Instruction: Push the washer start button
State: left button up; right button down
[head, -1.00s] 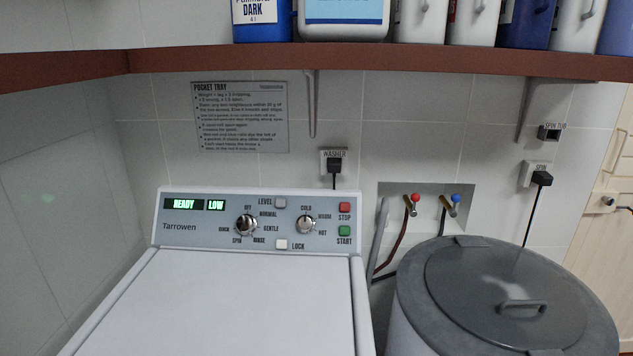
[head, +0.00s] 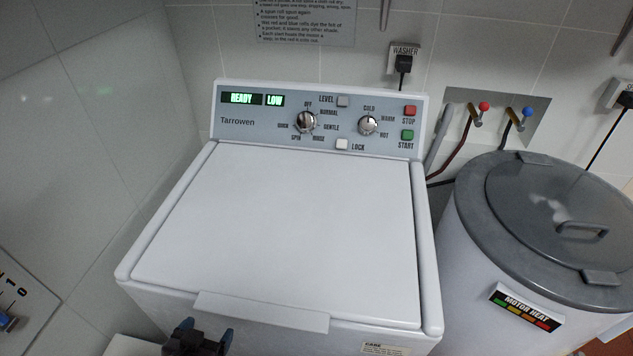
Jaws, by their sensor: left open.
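The washer (head: 290,230) is a white top-loader with its lid shut. Its grey control panel (head: 240,122) at the back reads READY and LOW on a lit green display (head: 254,99). The green START button (head: 407,135) is at the panel's right end, just below the red STOP button (head: 410,111). My left gripper (head: 203,338) shows at the bottom edge, in front of the washer's front edge and far from the button. It is dark, open, with nothing seen between its fingers. My right gripper is not in view.
A spin tub (head: 545,215) with a grey lid and a MOTOR HEAT label stands right of the washer. Two taps with red and blue knobs (head: 484,106) sit in a wall recess. A white LOCK button (head: 341,144) and two dials are on the panel. Space above the washer lid is clear.

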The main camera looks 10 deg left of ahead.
aim_at(407, 135)
jog(key=l+u, duration=0.35)
jog(key=k+l+u, duration=0.3)
jog(key=l+u, duration=0.35)
jog(key=k+l, duration=0.05)
